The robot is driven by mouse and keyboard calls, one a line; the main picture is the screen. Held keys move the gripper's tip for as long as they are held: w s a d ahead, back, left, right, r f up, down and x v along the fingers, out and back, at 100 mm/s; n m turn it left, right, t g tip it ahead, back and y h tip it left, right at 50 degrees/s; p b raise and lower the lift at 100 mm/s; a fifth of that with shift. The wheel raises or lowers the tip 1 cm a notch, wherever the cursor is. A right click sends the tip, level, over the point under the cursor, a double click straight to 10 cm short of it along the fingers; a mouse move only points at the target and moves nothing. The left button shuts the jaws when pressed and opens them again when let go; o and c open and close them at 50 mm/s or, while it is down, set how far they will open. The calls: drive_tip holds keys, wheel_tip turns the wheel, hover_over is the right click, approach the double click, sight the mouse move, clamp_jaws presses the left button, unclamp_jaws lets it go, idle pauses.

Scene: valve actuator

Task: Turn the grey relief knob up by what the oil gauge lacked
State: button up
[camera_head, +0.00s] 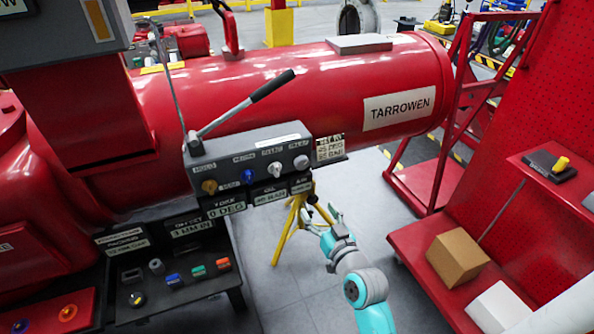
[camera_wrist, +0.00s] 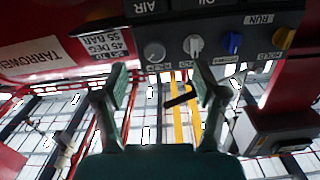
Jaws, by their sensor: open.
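A dark grey control box (camera_head: 250,155) on the red actuator carries a row of knobs. Two are grey: a pointer-shaped one (camera_head: 275,168) and a rounder one (camera_head: 300,161) at the right end. They also show inverted in the wrist view, the pointer-shaped knob (camera_wrist: 193,46) and the round knob (camera_wrist: 155,51). Their small labels are too blurred to tell surely which is relief. The oil display (camera_head: 269,196) below has digits too small to read surely. My gripper (camera_head: 323,214) is open and empty, below and in front of the box, apart from the knobs. Its fingers (camera_wrist: 160,82) frame the round knob.
A blue knob (camera_head: 247,176) and a brass knob (camera_head: 209,186) share the row. A black-handled lever (camera_head: 245,104) rises above the box. A placard (camera_head: 329,148) reads 45 DEG, 55 BAR. A yellow tripod (camera_head: 294,225) stands behind my gripper. A red cart (camera_head: 430,262) holds boxes at right.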

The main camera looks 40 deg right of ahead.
sight(303, 165)
drive_tip(key=w+d+r, duration=0.1)
drive_tip(key=w+d, duration=0.1)
drive_tip(key=w, duration=0.2)
drive_tip(key=w+d+r, duration=0.1)
drive_tip(key=w, duration=0.4)
drive_tip(key=w+d+r, duration=0.2)
drive_tip(key=w, duration=0.3)
drive_tip(key=shift+d, duration=0.35)
drive_tip(key=shift+s, duration=0.1)
drive_tip(key=c, duration=1.1)
drive_tip(key=shift+c, duration=0.2)
